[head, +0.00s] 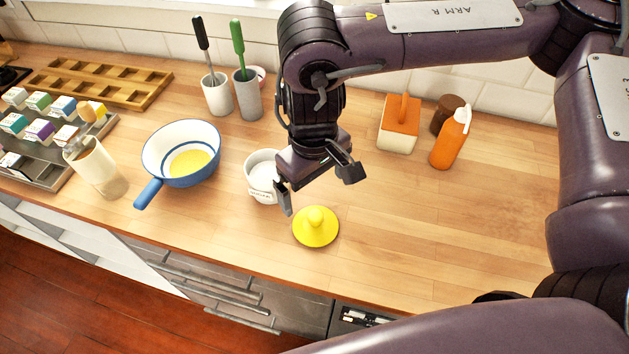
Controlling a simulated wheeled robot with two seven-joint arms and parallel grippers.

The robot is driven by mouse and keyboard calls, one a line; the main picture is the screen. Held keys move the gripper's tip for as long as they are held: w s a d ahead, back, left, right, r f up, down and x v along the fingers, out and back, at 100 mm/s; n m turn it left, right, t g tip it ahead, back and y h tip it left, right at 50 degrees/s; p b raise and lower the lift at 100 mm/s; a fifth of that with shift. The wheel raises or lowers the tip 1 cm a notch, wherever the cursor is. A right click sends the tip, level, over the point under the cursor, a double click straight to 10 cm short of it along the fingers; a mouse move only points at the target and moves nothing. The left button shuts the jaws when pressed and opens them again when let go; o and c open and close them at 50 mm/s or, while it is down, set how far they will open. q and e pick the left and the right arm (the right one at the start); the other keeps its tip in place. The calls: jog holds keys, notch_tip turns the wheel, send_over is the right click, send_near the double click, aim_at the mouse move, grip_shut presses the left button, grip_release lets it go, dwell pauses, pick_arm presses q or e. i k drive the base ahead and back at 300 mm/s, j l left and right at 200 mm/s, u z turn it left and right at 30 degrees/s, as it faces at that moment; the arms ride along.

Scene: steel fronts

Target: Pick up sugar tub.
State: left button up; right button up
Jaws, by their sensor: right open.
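The sugar tub (259,182) is a white round tub with a dark label, standing upright on the wooden counter in the head view. It looks open at the top, with white contents. A yellow lid with a knob (316,228) lies on the counter to the right of the tub. My right gripper (318,190) is open and points down, just right of the tub and above the lid. It hides part of the tub's right side. I cannot tell whether a finger touches the tub. My left gripper is not in view.
A blue-handled pan (153,152) stands left of the tub. Behind are two utensil holders (247,100). An orange bottle (449,140) and an orange-topped box (398,130) stand at the back right. The counter's right middle (450,230) is clear.

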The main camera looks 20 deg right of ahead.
aim_at(261, 170)
jog(key=k+j, duration=0.85)
